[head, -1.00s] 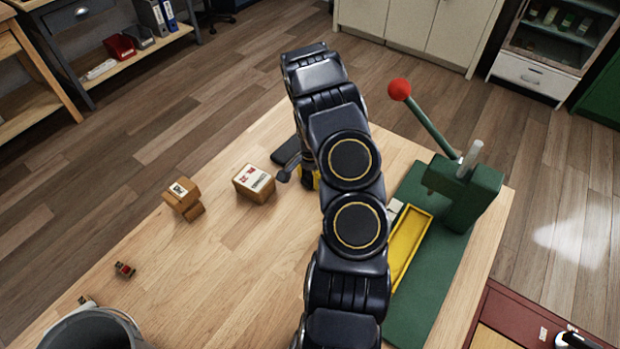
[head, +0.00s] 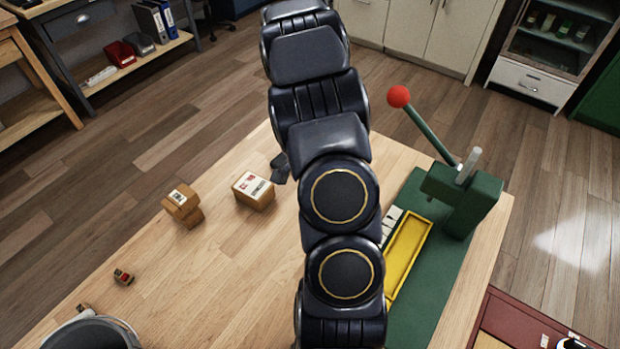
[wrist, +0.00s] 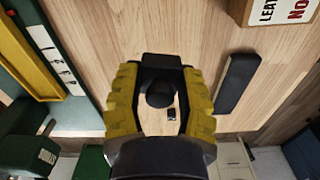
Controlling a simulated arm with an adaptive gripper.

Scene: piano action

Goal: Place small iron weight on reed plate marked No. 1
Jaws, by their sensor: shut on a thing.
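My gripper (wrist: 160,100) shows in the wrist view with its two yellow pads shut on a dark weight (wrist: 159,92) with a round knob. It is over bare wood tabletop, and its height above the wood is hard to tell. A row of pale reed plates (wrist: 56,60) with small dark marks lies to the left, apart from the gripper; I cannot read which is No. 1. In the head view the reed plates (head: 391,224) show partly beside the yellow tray, and my arm hides the gripper and weight.
A yellow tray (head: 408,258) lies on the green base (head: 452,262) of a lever press (head: 462,195). A black bar (wrist: 237,84) lies right of the gripper in the wrist view.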

